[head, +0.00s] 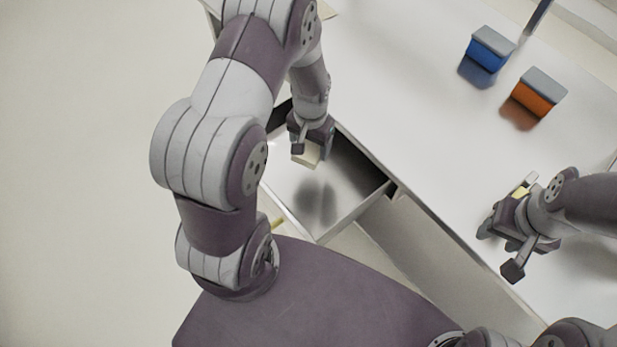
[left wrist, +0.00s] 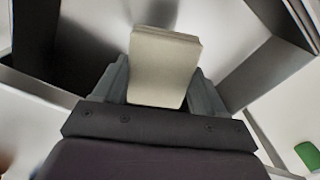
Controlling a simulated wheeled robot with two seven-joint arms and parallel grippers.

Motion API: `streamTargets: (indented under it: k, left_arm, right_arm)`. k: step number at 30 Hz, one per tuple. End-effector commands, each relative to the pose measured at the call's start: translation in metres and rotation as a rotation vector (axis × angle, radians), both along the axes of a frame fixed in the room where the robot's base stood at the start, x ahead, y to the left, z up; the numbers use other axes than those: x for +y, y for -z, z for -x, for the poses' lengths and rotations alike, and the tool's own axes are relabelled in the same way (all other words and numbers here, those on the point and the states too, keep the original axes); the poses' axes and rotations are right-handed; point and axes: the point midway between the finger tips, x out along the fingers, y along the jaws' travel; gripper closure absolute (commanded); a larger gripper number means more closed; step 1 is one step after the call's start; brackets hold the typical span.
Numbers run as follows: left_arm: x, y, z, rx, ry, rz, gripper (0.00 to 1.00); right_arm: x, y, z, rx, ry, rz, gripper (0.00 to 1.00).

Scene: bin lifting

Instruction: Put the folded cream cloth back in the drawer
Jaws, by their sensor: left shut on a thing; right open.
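The folded cream cloth (head: 307,155) is a small pale block held in my left gripper (head: 309,147). In the left wrist view the cloth (left wrist: 162,68) sits between the two fingers of my left gripper (left wrist: 163,92). The gripper is shut on it, above the open drawer (head: 352,212). The drawer is pulled out from the counter and its visible floor is bare, with a dark shadow on it. In the left wrist view the drawer's wall (left wrist: 258,55) lies beyond the cloth. My right gripper (head: 497,250) is open and empty over the counter's front edge.
The white counter (head: 420,110) carries a blue block with a grey top (head: 488,50) and an orange block with a grey top (head: 536,92) at the back right. A green object (left wrist: 308,155) shows at the lower right in the left wrist view. The counter's middle is clear.

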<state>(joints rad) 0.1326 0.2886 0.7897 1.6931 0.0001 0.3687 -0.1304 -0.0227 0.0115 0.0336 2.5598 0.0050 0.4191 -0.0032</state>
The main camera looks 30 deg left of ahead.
Motion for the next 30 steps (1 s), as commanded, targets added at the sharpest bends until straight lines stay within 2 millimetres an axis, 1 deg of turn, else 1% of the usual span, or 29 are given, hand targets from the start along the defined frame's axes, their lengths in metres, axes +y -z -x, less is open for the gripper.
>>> streamTargets:
  k: [1,2,6,11,12,15,18,24,27,28,29,30]
  left_arm:
    - [0.0,0.012,0.001,0.002,0.001,0.0,0.57]
    - [0.0,0.017,0.001,0.002,0.002,0.0,0.57]
    - [0.0,0.05,0.002,0.005,0.003,0.001,0.57]
    - [0.0,0.076,0.002,0.002,0.003,0.0,0.57]
    - [0.0,0.085,0.002,0.004,0.003,0.001,0.57]
    - [0.001,0.102,0.002,0.002,0.003,0.0,0.57]
    - [0.001,0.108,0.001,0.0,0.002,0.0,0.57]
    - [0.001,0.108,0.001,-0.001,0.002,0.0,0.57]
    - [0.001,0.112,0.001,0.0,0.002,0.0,0.57]
    - [0.001,0.112,0.001,0.0,0.002,0.0,0.26]
    - [0.001,0.111,0.001,0.0,0.002,0.0,0.16]
    - [0.001,0.111,0.001,0.0,0.002,0.0,0.03]
  right_arm:
    - [0.0,0.007,0.0,-0.001,0.0,0.0,0.53]
    - [0.0,0.007,0.0,-0.001,0.0,0.0,0.53]
    - [0.0,0.006,0.0,-0.001,0.0,0.0,0.53]
    - [0.0,0.007,0.0,-0.001,0.0,0.0,0.53]
    - [0.0,0.008,0.0,-0.001,0.0,0.0,0.53]
    - [0.0,0.008,0.0,-0.001,0.0,0.0,0.53]
    - [0.0,0.008,0.0,-0.001,0.0,0.0,0.53]
    - [0.0,0.009,0.0,-0.001,0.0,0.0,0.53]
    - [0.0,0.012,0.0,-0.001,0.0,0.0,0.53]
    - [0.0,0.011,0.0,0.0,0.0,0.0,0.53]
    - [0.0,0.011,0.0,-0.001,0.0,0.0,0.53]
    - [0.0,0.011,0.0,-0.001,0.0,0.0,0.53]
